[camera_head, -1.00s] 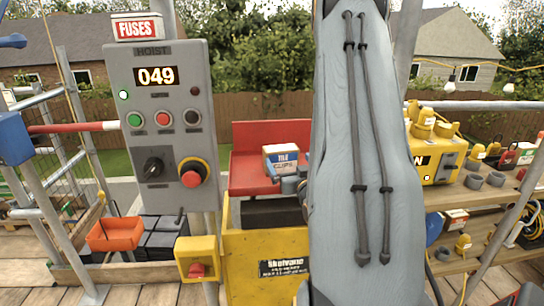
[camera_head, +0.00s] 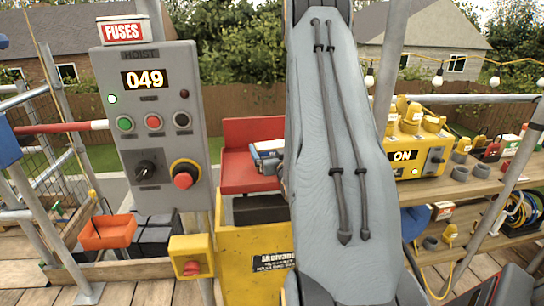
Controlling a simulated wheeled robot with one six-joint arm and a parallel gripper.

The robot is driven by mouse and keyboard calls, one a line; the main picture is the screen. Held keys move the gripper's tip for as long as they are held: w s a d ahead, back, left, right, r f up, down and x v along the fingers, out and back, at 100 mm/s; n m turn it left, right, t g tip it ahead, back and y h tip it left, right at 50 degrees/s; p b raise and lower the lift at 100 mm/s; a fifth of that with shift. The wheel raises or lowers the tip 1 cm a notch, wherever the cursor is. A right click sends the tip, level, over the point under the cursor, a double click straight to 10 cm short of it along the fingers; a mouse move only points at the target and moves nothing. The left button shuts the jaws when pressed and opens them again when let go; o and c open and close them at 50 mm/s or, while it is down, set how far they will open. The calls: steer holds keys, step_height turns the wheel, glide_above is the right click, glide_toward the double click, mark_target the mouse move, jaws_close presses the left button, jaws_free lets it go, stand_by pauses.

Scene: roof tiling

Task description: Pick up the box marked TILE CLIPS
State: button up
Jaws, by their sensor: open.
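The box marked CLIPS (camera_head: 266,147), white and blue, sits on the red surface beyond the yellow machine. Only its left part shows, and its lettering cannot be read now; in the earlier frame "CLIPS" was legible. My grey arm link stands in front and hides the box's right side. A small grey and dark shape overlaps the lower part of the box, and I cannot tell whether it is part of my wrist. My gripper's fingers cannot be made out behind the arm.
The red surface (camera_head: 240,178) stands behind the yellow machine (camera_head: 230,245). A grey hoist panel (camera_head: 150,110) reading 049 carries a FUSES box (camera_head: 123,30) at left. An orange tray (camera_head: 108,232) sits below it. Shelves (camera_head: 475,183) with a yellow unit (camera_head: 410,150) fill the right.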

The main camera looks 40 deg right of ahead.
steer(key=c, duration=1.1)
steer(key=shift+r, duration=0.1)
steer(key=shift+c, duration=0.6)
